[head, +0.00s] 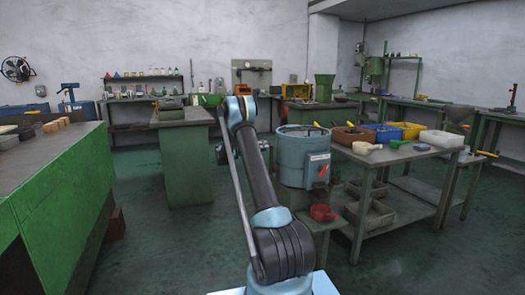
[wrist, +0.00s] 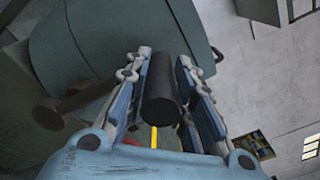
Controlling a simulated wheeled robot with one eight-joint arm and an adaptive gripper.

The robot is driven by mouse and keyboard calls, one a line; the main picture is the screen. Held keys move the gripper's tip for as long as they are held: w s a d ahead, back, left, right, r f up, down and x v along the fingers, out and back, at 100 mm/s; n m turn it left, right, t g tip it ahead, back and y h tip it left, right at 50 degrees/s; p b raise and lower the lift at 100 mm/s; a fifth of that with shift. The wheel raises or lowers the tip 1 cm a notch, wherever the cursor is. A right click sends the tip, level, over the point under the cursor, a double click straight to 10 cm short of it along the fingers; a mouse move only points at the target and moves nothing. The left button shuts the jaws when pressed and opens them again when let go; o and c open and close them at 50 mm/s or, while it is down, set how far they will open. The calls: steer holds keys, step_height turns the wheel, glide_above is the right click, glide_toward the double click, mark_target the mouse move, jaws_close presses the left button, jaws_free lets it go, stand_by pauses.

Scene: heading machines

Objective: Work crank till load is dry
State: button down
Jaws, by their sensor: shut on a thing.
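A blue-grey drum machine (head: 303,165) stands right of my arm in the head view, with a white label and a red-orange lever (head: 323,171) on its side. In the wrist view its rounded blue-grey body (wrist: 120,40) fills the upper left. My gripper (wrist: 163,62) is shut on a dark cylindrical crank handle (wrist: 160,88), with one finger along each side. A brown bar with a rounded end (wrist: 60,108) shows to the left of the fingers. The load inside the drum cannot be made out.
A table (head: 395,153) with coloured bins stands right of the drum. A red scoop-like item (head: 322,213) sits on a low stand below it. A green bench (head: 60,175) is at left, and a green cabinet (head: 187,160) stands behind my arm. Floor is clear at lower right.

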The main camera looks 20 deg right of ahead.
steer(key=shift+f, duration=0.15)
steer(key=c, duration=1.3)
jaws_free()
steer(key=shift+f, duration=0.1)
steer(key=shift+c, duration=0.2)
steer(key=s+a, duration=0.1)
steer(key=a, duration=1.1)
steer(key=shift+s, duration=0.2)
